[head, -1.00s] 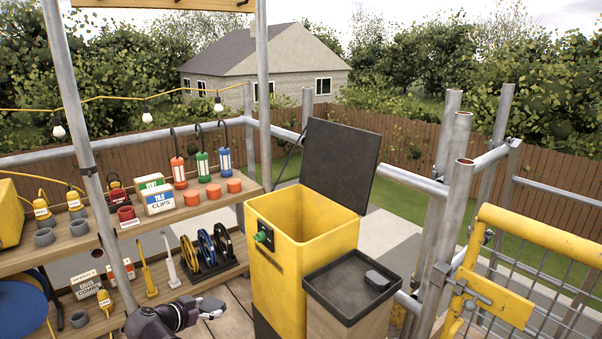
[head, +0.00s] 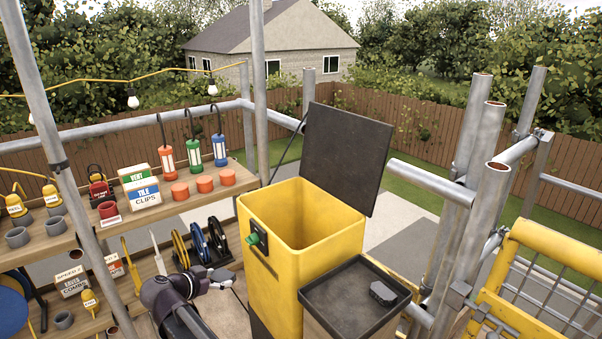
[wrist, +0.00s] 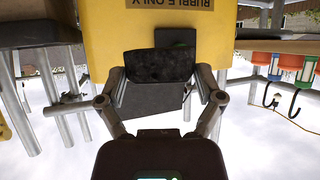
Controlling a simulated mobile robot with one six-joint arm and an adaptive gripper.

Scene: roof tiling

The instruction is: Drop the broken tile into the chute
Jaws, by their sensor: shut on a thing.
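The broken tile is a dark grey slab (wrist: 158,66) with an uneven edge, held crosswise between the fingers in the wrist view. My gripper (wrist: 160,85) is shut on it. In the head view my gripper (head: 222,277) is beside the left face of the yellow chute (head: 300,277), below its rim; the tile is hard to make out there. The chute's square mouth is open, with its dark lid (head: 345,160) tipped up at the back. The wrist view, turned over, shows the chute's yellow front (wrist: 110,35) with a "RUBBLE ONLY" label just beyond the tile.
A box with a black tray top (head: 340,300) stands right of the chute, with a small dark grey lump (head: 382,292) on it. Shelves (head: 170,208) of lamps, clips and reels are at left. Scaffold poles (head: 470,210) and a yellow gate (head: 550,265) stand at right.

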